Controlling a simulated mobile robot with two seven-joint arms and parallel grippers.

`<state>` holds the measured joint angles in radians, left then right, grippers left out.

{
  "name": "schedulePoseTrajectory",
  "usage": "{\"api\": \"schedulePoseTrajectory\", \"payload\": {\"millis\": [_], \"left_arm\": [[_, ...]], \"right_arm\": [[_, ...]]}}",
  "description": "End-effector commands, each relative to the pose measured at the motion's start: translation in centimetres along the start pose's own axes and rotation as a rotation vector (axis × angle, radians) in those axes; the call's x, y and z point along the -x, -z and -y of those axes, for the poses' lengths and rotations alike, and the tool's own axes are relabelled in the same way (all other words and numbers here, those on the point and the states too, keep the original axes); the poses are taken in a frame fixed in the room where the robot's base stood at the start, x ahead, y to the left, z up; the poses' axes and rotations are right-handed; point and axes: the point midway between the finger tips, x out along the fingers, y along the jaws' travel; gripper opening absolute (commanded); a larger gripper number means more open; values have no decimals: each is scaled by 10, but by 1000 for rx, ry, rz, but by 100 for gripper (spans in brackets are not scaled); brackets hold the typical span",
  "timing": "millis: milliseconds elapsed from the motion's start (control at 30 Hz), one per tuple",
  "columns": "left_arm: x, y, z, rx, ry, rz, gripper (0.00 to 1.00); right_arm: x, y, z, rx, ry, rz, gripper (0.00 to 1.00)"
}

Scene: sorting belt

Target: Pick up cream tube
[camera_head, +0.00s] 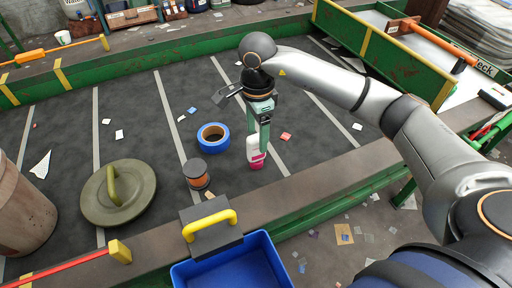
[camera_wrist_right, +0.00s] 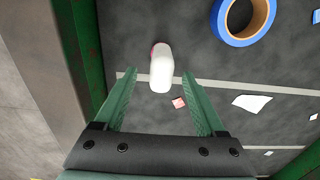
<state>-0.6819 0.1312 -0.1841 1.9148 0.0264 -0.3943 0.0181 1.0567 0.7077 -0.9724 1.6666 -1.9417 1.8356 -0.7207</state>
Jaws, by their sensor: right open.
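The cream tube (camera_head: 256,160), white with a pink end, is on the dark belt, right of the blue tape roll. It also shows in the right wrist view as a white, rounded shape (camera_wrist_right: 161,72) with a little pink at its side. My right gripper (camera_head: 259,137) is over the tube, with its green fingers pointing down and partly covering it in the head view. In the wrist view the fingers (camera_wrist_right: 159,80) are open and apart, with the near end of the tube in line with the gap between their tips. Nothing is gripped. My left gripper does not show.
A blue tape roll (camera_head: 213,136) and a copper-coloured spool (camera_head: 196,174) are close on the left. An olive lid with a handle (camera_head: 134,199) lies farther left. A blue bin (camera_head: 184,272) stands at the near edge, by a yellow handle (camera_head: 210,222). Paper scraps litter the belt.

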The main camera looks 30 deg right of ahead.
Motion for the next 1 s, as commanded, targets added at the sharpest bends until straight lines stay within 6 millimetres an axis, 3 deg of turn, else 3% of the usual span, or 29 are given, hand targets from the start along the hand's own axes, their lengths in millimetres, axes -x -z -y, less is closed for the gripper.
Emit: {"api": "schedulePoseTrajectory", "payload": {"millis": [167, 433, 733, 1000], "left_arm": [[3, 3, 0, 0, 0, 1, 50], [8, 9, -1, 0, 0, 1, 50], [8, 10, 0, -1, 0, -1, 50], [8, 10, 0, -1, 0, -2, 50]], "right_arm": [[-13, -1, -1, 1, -3, 1, 72], [-52, -1, 0, 0, -2, 0, 72], [-57, -1, 1, 1, 1, 0, 72], [-57, -1, 1, 1, 1, 0, 42]]}}
